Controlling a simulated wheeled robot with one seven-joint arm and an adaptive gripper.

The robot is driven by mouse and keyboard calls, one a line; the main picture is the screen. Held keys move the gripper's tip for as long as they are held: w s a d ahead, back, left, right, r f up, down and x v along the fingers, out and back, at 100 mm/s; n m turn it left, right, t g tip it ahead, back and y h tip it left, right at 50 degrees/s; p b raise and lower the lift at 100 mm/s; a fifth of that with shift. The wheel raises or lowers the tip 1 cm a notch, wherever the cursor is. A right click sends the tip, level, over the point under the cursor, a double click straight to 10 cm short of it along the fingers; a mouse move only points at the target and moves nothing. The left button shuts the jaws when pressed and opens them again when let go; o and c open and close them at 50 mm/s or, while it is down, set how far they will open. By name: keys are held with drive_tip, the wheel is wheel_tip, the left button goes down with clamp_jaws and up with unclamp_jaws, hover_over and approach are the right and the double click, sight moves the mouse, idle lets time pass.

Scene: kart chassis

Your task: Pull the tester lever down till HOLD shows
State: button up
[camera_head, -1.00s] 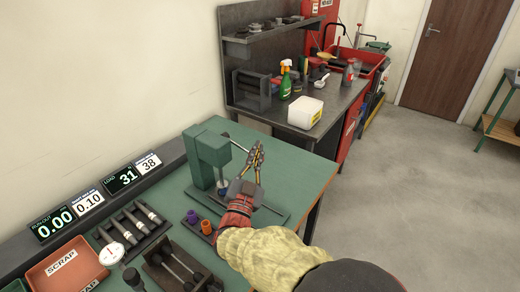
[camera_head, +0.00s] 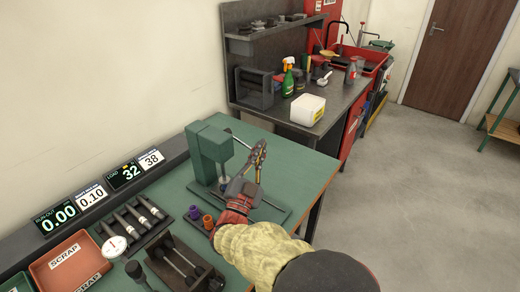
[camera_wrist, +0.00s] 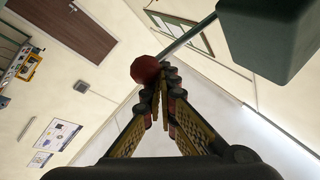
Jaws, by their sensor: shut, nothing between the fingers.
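The tester (camera_head: 208,150) is a green press standing on the green bench. Its lever is a thin rod reaching from its head towards my gripper (camera_head: 260,148). In the wrist view the lever rod (camera_wrist: 190,37) ends in a red ball knob (camera_wrist: 145,69), which sits at the closed fingertips of my gripper (camera_wrist: 165,78). The fingers are shut with the knob beside or just beyond their tips, not between them; contact is unclear.
A purple bush (camera_head: 195,212) and an orange bush (camera_head: 208,221) stand at the tester's front left. A rack of dark pins (camera_head: 135,225), a dial gauge (camera_head: 114,246) and an orange scrap tray (camera_head: 42,268) are farther left. The bench right of the tester is clear.

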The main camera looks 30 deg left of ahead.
drive_tip(key=shift+o, duration=1.4)
drive_tip(key=f, duration=0.3)
drive_tip(key=shift+w+d+f+n+g, duration=0.15)
drive_tip(key=shift+d+f+n+g, duration=0.1)
drive_tip(key=shift+f+n+g, duration=0.05)
drive_tip(key=o, duration=0.7)
drive_tip(key=shift+o, duration=0.3)
drive_tip(key=shift+r, duration=0.1)
wheel_tip(320, 180, up, 13)
drive_tip(key=shift+r+m, duration=0.1)
drive_tip(key=shift+m, duration=0.3)
